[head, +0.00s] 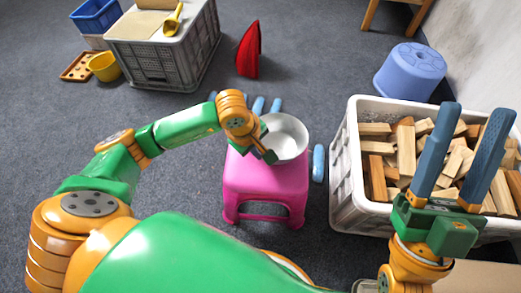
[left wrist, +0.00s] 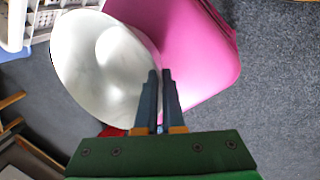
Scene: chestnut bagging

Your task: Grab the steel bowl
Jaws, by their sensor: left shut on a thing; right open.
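The steel bowl (head: 290,138) is round, shiny and empty, over the pink stool (head: 262,187). My left gripper (head: 268,152) is at the bowl's near left rim. In the left wrist view, the bowl (left wrist: 95,55) lies left of the closely set fingers of my left gripper (left wrist: 160,78), which are shut on its rim; the pink stool (left wrist: 205,50) shows behind and to the right. I cannot tell whether the bowl touches the stool seat. My right gripper (head: 463,150) is open and empty, its two blue-grey fingers spread above the crate of wooden blocks.
A white crate (head: 345,180) of wooden blocks stands right of the stool. A blue stool (head: 410,70) is behind it. A red object (head: 249,52) and a grey crate (head: 165,62) with a yellow scoop (head: 173,20) stand farther back. Light-blue objects (head: 318,163) lie around the pink stool.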

